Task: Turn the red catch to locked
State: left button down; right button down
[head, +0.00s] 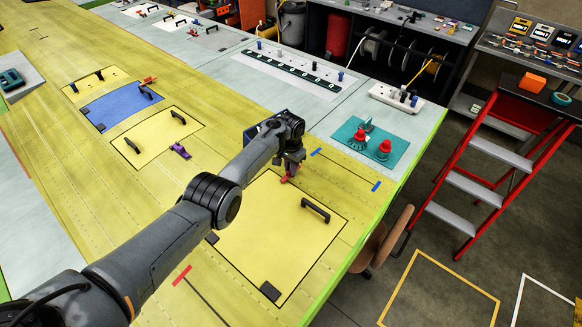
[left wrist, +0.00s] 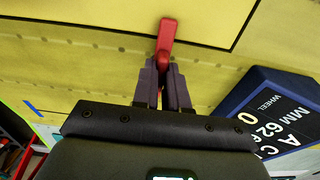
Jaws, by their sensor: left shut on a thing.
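The red catch (head: 286,179) is at the far edge of the large yellow panel (head: 265,235), which has a black outline and a dark handle (head: 316,210). My left gripper (head: 290,165) is over the catch. In the left wrist view, the red catch (left wrist: 167,35) stands out beyond the fingertips and crosses the panel's black outline. The left gripper (left wrist: 163,68) is shut on the catch's near part, which the fingers partly hide. My right gripper is in neither view.
A blue box with a black lettered label (left wrist: 280,115) sits close to the gripper on the right in the left wrist view. A teal mat (head: 352,148) with red knobs lies to the right. A smaller handled panel (head: 155,140) is left of my arm.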

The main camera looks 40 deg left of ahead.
pick_arm(q)
jog(key=c, duration=1.2)
grip_release()
jog(key=shift+o, duration=0.2)
jog(key=shift+r, duration=0.55)
notch_tip(320, 180, up, 10)
jog(key=p, duration=0.1)
jog(key=shift+f, duration=0.15)
jog(key=shift+s, duration=0.1)
